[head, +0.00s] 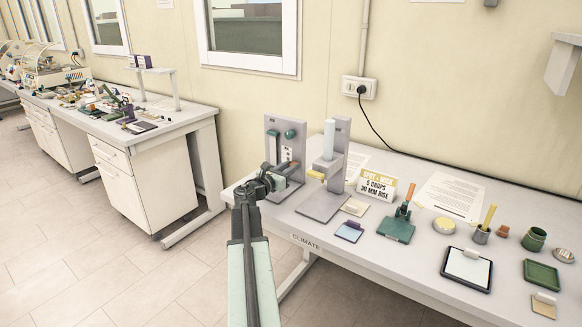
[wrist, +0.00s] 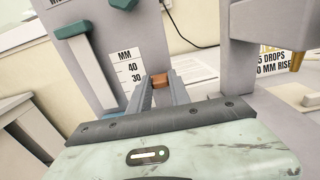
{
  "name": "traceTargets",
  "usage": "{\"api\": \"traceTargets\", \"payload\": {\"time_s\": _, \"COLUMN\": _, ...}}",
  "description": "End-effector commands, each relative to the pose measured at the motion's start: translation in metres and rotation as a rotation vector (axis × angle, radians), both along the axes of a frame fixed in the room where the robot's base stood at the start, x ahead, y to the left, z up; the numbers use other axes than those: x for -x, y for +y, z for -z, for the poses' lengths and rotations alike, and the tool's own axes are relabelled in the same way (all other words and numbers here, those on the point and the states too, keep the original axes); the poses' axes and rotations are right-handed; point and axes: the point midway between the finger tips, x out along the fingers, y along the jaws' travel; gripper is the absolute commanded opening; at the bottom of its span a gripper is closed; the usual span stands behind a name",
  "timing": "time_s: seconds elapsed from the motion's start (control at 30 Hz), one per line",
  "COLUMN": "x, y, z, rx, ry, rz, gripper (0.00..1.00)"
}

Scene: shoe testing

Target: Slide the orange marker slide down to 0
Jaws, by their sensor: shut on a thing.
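The orange marker slide (wrist: 160,80) shows in the wrist view as a small orange-brown block against the grey upright panel (wrist: 105,40). My gripper (wrist: 162,85) is shut on it. The white scale label (wrist: 129,68) just left of the slide reads MM, 40 and 30; the lower marks are hidden behind my gripper. In the head view my gripper (head: 287,170) reaches the panel (head: 271,127) at the left end of the table, and I cannot make out the slide there.
A teal handle (wrist: 72,30) sits on the panel left of the scale. A grey stand with a white cylinder (head: 329,140) and brass tip is close on the right. A sign (head: 377,184), a green tray (head: 396,229) and several small items lie farther right.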

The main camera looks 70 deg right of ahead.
Motion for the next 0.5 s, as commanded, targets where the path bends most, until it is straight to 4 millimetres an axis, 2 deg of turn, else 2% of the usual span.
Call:
{"api": "traceTargets", "payload": {"time_s": 0.03, "x": 0.005, "y": 0.001, "z": 0.0, "rx": 0.0, "ry": 0.001, "rz": 0.011, "gripper": 0.0}}
{"api": "traceTargets", "payload": {"time_s": 0.27, "x": 0.005, "y": 0.001, "z": 0.004, "rx": 0.0, "ry": 0.001, "rz": 0.011, "gripper": 0.0}}
{"api": "traceTargets", "payload": {"time_s": 0.5, "x": 0.005, "y": 0.001, "z": 0.034, "rx": 0.0, "ry": 0.001, "rz": 0.011, "gripper": 0.0}}
